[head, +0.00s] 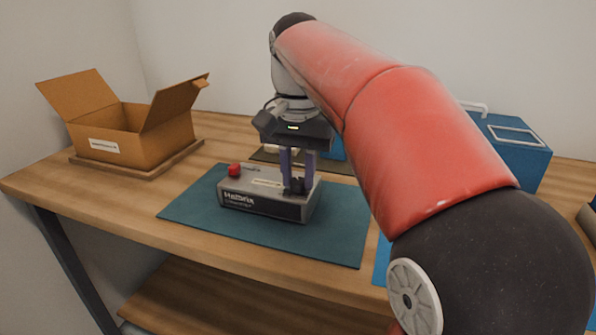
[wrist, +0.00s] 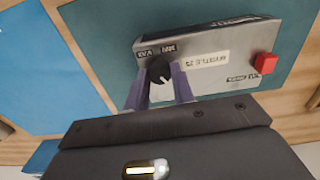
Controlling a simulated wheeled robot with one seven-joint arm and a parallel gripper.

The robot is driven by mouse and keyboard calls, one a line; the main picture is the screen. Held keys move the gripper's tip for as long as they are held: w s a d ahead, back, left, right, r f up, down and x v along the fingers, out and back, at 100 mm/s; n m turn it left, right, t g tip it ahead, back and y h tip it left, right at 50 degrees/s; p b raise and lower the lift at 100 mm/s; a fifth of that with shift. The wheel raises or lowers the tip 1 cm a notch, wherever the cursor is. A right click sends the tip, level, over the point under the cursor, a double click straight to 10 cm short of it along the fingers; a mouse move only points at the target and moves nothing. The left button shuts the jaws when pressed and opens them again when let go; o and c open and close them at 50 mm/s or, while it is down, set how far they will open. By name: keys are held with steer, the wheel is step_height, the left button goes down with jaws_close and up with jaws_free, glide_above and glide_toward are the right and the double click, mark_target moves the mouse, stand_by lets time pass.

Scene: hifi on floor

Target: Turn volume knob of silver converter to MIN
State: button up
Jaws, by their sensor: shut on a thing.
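The silver converter (head: 262,188) lies on a dark green mat (head: 190,214) on the bench, with a dark front panel bearing lettering. A red button (head: 234,170) is at its left end in the head view. The black volume knob (wrist: 159,70) is on its top face at the other end, beside small black labels (wrist: 168,48) whose lettering I cannot read surely. My gripper (head: 298,186) points down over that end, its two purple fingers shut on the knob. In the wrist view the fingers (wrist: 160,84) flank the knob, and a pale pointer line shows on it.
An open cardboard box (head: 130,130) stands on a wooden board at the back left. A blue case (head: 515,145) stands at the back right behind my arm. A white label (wrist: 206,60) is on the converter's top. Bare mat lies in front of the converter.

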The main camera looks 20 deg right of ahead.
steer(key=n, duration=0.4)
steer(key=shift+n, duration=0.3)
steer(key=n, duration=0.4)
steer(key=shift+n, duration=0.3)
steer(key=n, duration=0.4)
steer(key=shift+n, duration=2.2)
steer(key=o, duration=1)
steer(key=shift+r, duration=0.1)
